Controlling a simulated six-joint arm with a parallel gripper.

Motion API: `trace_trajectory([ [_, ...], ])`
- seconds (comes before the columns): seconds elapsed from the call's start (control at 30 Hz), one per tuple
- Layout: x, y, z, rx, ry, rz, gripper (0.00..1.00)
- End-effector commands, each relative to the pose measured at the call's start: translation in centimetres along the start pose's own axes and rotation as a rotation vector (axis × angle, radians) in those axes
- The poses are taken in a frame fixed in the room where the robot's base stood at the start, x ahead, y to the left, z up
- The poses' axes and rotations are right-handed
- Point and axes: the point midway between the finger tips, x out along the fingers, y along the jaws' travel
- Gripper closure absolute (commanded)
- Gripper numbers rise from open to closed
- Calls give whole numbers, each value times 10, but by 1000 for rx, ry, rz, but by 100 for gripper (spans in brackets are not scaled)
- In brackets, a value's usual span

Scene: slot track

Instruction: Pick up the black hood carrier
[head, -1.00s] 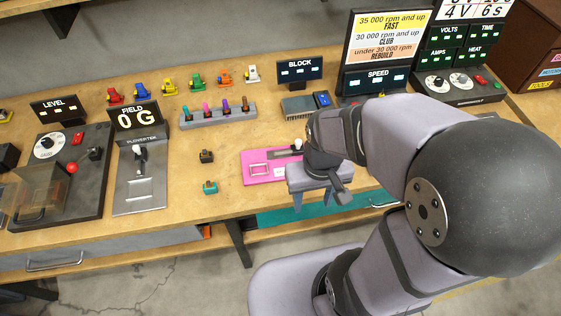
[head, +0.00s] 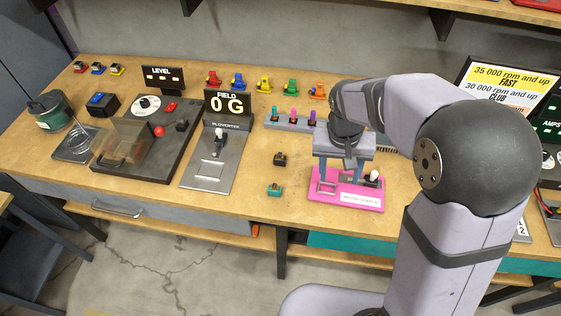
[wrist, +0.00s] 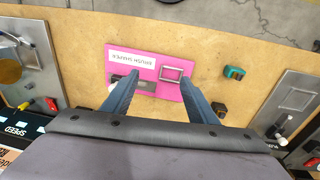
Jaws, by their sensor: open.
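The black hood carrier (head: 280,159), a small dark block, sits on the bench top behind a similar teal one (head: 274,189). In the wrist view the black carrier (wrist: 218,110) lies just right of the right finger, partly near its edge, with the teal carrier (wrist: 233,72) above it. My gripper (head: 338,182) is open and empty, fingers pointing down over the pink brush gauge (head: 360,199), to the right of the black carrier. In the wrist view the gripper (wrist: 159,76) spans the pink gauge. I cannot tell its exact height above the gauge.
A rack (head: 290,124) with coloured pegs stands behind the carriers. The metal plate fixture (head: 210,172) with the field display (head: 228,103) is to their left. Several coloured carriers line the back. Bare wood surrounds the black and teal carriers.

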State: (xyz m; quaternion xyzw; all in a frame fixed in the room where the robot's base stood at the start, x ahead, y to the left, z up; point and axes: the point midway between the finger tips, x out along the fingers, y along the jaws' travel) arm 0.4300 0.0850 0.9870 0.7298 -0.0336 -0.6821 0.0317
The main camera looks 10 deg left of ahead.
Motion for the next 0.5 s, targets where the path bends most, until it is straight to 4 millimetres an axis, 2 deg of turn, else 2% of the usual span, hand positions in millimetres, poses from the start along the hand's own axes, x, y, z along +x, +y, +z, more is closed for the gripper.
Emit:
trace_trajectory([
  [0.03, 5, -22, -17, -9, 13, 11, 47],
  [0.2, 11, -89, -60, 8, 71, 41, 47],
  [0.4, 18, -155, -85, 34, 133, 56, 47],
  [0.5, 21, -176, -90, 46, 154, 57, 47],
])
